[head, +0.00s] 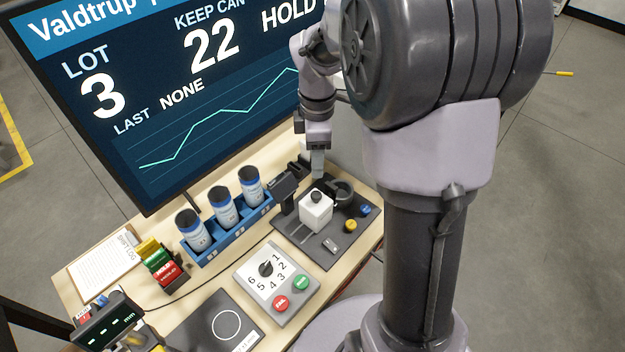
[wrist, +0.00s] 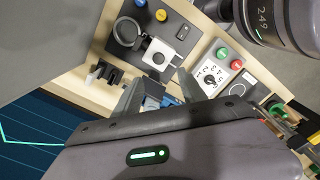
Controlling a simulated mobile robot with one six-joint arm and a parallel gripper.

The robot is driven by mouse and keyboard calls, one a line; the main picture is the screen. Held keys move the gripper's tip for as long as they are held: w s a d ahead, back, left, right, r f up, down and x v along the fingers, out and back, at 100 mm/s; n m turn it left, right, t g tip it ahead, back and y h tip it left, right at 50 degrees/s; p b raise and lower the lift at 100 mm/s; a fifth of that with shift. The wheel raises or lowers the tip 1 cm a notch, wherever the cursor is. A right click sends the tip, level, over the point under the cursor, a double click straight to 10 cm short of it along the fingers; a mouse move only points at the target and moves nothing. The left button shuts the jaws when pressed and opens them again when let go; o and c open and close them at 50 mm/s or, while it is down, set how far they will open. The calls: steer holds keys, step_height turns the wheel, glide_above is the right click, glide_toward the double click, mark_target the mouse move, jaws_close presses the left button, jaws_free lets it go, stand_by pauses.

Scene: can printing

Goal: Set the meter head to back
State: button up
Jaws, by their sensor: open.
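No part in view is labelled as a meter head. A white block (head: 316,210) with a black round knob (head: 317,196) sits on a dark plate (head: 297,237) at the right end of the table. The white block (wrist: 156,52) also shows in the wrist view, beside a dark ring holder (wrist: 128,32). My gripper (head: 318,174) points down just behind the white block, apart from the knob as far as I can tell. Its fingers (wrist: 160,88) are spread in the wrist view with nothing held between them. My arm hides part of the table's right side.
A blue rack (head: 236,236) with three cans stands left of the plate. A numbered dial box (head: 277,283) is in front. A millimetre display (head: 108,322) stands at front left. A large screen (head: 200,100) rises behind. A yellow button (head: 351,226) is on the plate.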

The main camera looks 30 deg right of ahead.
mark_target(316, 194)
step_height(316, 194, down, 13)
steer(key=b, duration=0.3)
steer(key=shift+w+d, duration=0.1)
steer(key=shift+w, duration=0.05)
jaws_close()
stand_by(1.1)
